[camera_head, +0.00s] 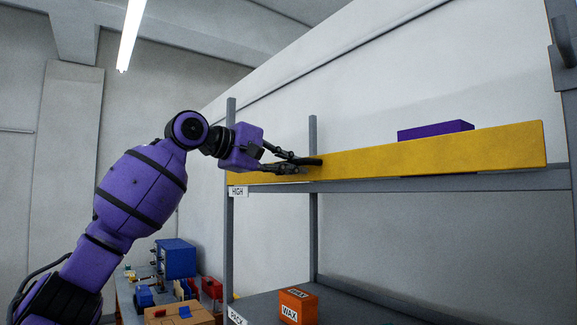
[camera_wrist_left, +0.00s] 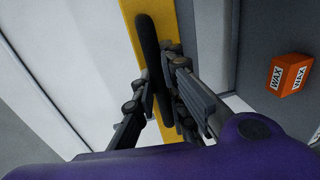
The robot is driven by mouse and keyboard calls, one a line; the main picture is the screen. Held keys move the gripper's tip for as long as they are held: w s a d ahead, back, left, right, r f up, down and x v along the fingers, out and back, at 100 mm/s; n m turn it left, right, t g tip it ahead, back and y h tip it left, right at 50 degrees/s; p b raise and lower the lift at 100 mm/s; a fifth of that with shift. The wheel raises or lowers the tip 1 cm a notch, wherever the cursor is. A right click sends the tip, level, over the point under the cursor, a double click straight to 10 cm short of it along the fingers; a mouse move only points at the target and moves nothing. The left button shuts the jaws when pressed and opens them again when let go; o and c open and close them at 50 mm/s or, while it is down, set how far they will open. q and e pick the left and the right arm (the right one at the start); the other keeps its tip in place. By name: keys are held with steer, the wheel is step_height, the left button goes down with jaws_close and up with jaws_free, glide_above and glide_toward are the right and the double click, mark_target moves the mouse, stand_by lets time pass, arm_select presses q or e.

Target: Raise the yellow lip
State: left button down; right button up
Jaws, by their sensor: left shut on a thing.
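The yellow lip (camera_head: 430,155) is a long yellow board standing along the front edge of the high shelf, marked HIGH. In the left wrist view the lip (camera_wrist_left: 129,12) runs behind a dark, long, rounded bar (camera_wrist_left: 147,42), which looks like a handle on it. My left gripper (camera_head: 306,164) is at the left part of the lip, with its fingers shut on this dark bar. The fingers show on both sides of the bar in the left wrist view (camera_wrist_left: 156,88). They hide part of the bar and lip. My right gripper is in neither view.
A purple box (camera_head: 435,130) shows above the lip on the high shelf (camera_head: 440,181). An orange WAX box (camera_head: 298,306) stands on the lower shelf, marked PACK. Grey posts (camera_head: 230,250) bound the rack. A bench with a blue cabinet (camera_head: 176,258) and small items lies at lower left.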

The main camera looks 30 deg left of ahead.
arm_select(q)
steer(key=c, duration=1.8)
jaws_free()
steer(key=shift+o, duration=0.2)
steer(key=v, duration=1.2)
